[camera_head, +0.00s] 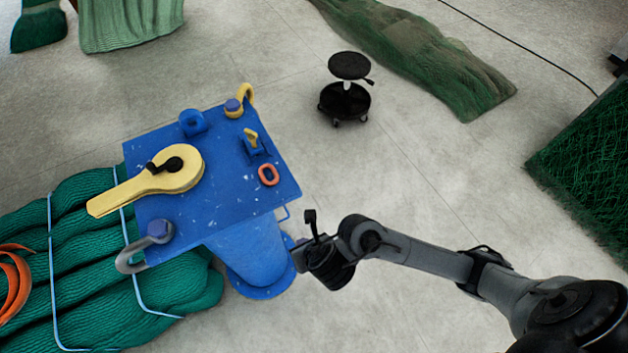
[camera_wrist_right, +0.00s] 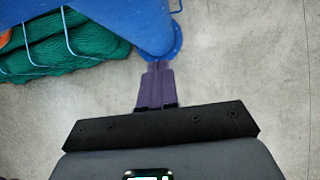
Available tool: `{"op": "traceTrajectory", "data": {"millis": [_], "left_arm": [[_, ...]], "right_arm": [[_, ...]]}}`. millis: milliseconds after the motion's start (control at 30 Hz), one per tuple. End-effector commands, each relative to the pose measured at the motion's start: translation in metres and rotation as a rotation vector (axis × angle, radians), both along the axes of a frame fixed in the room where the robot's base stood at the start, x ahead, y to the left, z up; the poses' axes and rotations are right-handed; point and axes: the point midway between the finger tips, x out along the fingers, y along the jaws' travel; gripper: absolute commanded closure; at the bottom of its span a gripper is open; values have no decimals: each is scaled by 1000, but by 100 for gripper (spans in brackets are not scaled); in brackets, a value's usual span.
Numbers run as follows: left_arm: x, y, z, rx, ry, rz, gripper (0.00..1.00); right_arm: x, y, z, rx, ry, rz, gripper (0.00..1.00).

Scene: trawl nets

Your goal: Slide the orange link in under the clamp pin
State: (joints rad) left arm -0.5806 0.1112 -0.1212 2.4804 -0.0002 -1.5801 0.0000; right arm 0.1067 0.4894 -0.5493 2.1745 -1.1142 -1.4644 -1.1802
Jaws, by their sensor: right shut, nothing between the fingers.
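The orange link (camera_head: 261,178) is a small oval ring lying on the blue table plate (camera_head: 225,205), near its right edge. The clamp (camera_head: 256,153) is a small blue block with a yellow pin (camera_head: 251,135) on top, just behind the link and apart from it. My right gripper (camera_head: 298,257) is below the plate's front right corner, beside the blue pedestal and away from the link. In the right wrist view its purple fingers (camera_wrist_right: 158,75) are together and empty, pointing at the pedestal base. My left gripper is not in view.
On the plate are a yellow lever piece (camera_head: 180,180) with a black handle, a blue block (camera_head: 193,122), a yellow hook (camera_head: 247,95) and a grey shackle (camera_head: 130,258). Green net bundles (camera_head: 90,270) lie at left. A black stool (camera_head: 345,100) stands behind.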

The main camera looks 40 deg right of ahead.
Motion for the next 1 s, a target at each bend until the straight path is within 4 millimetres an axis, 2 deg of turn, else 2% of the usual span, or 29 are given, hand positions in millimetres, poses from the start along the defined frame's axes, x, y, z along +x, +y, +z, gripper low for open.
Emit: {"op": "traceTrajectory", "data": {"millis": [33,100,233,367,567,1000], "left_arm": [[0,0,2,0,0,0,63],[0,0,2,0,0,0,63],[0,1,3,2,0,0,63],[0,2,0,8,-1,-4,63],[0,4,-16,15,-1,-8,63],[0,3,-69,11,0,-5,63]], "right_arm": [[18,-7,14,-35,-42,15,100],[35,-13,30,-60,-86,22,100],[59,-20,55,-82,-152,23,100],[71,-22,66,-86,-185,18,100],[85,-24,53,-85,-191,17,100],[140,-30,-3,-85,-191,15,100]]}}
